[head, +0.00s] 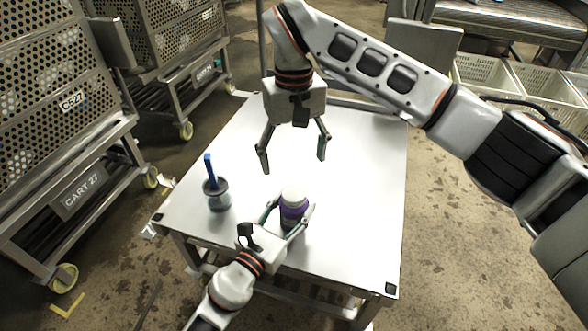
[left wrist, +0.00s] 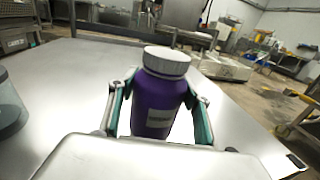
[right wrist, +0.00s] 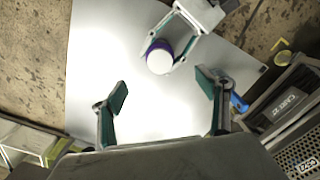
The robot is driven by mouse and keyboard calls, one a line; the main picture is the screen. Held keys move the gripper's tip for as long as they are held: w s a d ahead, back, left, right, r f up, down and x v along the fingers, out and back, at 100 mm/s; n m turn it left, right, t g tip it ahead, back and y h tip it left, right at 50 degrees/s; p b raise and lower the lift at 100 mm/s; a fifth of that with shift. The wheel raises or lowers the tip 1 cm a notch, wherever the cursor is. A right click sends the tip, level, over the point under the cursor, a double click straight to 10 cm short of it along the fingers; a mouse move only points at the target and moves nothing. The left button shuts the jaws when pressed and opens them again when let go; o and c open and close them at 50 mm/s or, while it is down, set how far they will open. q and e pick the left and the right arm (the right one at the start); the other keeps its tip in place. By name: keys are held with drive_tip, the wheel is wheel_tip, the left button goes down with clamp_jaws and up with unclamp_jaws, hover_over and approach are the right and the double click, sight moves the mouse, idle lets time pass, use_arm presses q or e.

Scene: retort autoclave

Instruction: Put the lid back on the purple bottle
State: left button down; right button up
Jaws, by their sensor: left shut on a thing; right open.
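The purple bottle (head: 292,214) stands upright on the metal table, near its front edge. A white ribbed lid (left wrist: 166,61) sits on the bottle's mouth; I cannot tell how tightly. My left gripper (head: 291,209) is shut around the bottle's body, one finger on each side, below the lid. The left wrist view shows the purple body (left wrist: 155,104) with a pale label between the fingers. My right gripper (head: 294,159) is open and empty, above and behind the bottle. In the right wrist view the lid top (right wrist: 160,62) lies beyond the gap between its fingers.
A greyish jar (head: 218,195) with a blue handle-like object (head: 210,170) in it stands left of the bottle. The metal table (head: 360,190) is clear to the right and behind. Perforated carts (head: 75,115) stand at left; white crates (head: 485,75) are at back right.

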wheel_tip(320, 180, up, 7)
idle(0.3)
use_arm(q)
drive_tip(key=c, duration=0.9)
unclamp_jaws()
drive_tip(key=shift+s, duration=0.1)
drive_tip(key=v, duration=1.2)
